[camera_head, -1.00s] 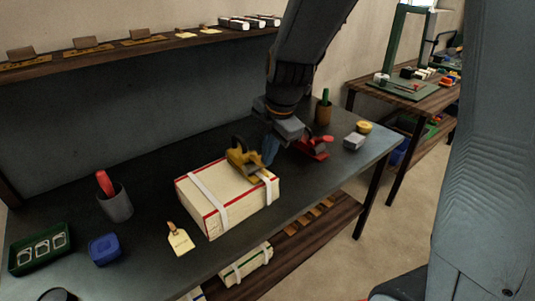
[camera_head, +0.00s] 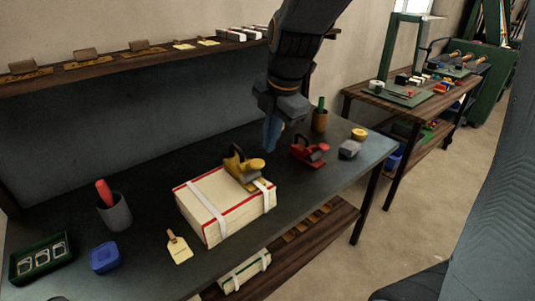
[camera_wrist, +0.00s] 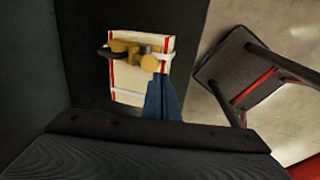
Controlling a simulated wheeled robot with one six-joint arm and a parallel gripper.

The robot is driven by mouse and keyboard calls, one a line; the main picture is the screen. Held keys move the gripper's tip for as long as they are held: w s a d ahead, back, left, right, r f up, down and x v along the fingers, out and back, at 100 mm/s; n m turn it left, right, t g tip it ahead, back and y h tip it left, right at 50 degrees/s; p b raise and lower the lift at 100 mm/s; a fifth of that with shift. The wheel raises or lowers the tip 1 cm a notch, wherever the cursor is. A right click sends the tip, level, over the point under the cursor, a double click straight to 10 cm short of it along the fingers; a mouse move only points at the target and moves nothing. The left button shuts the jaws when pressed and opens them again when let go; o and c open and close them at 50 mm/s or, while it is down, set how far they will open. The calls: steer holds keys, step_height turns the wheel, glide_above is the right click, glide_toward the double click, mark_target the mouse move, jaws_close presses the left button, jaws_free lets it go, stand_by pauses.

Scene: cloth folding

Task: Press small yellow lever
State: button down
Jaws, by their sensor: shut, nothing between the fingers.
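A yellow tool (camera_head: 240,168) with a dark curved handle sits on top of a cream box (camera_head: 215,215) with red edges and white straps. A small yellow lever (camera_head: 257,163) with a rounded end sticks out at the tool's right side; it also shows in the wrist view (camera_wrist: 150,63). My gripper (camera_head: 270,146) points down with its blue-grey fingers shut and empty. In the head view its tips appear just above and behind the lever. In the wrist view the fingertips (camera_wrist: 160,80) appear just below the lever; I see no clear contact.
A red tool (camera_head: 310,151), a grey block (camera_head: 349,149) and a brown cup (camera_head: 320,120) stand to the right on the dark table. A grey cup (camera_head: 114,211), blue container (camera_head: 105,257), tag (camera_head: 179,248) and green tray (camera_head: 41,258) lie to the left.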

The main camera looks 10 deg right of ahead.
steer(key=shift+b+v, duration=0.4)
steer(key=shift+v, duration=2.35)
step_height(320, 180, up, 2)
steer(key=g+h+p, duration=0.1)
steer(key=g+p, duration=0.1)
steer(key=g, duration=0.1)
glide_above(258, 162)
steer(key=shift+w+a+r, duration=0.1)
steer(key=shift+r, duration=0.15)
steer(key=shift+f, duration=0.1)
step_height(258, 162, down, 14)
steer(key=p, duration=0.4)
steer(key=shift+t, duration=0.3)
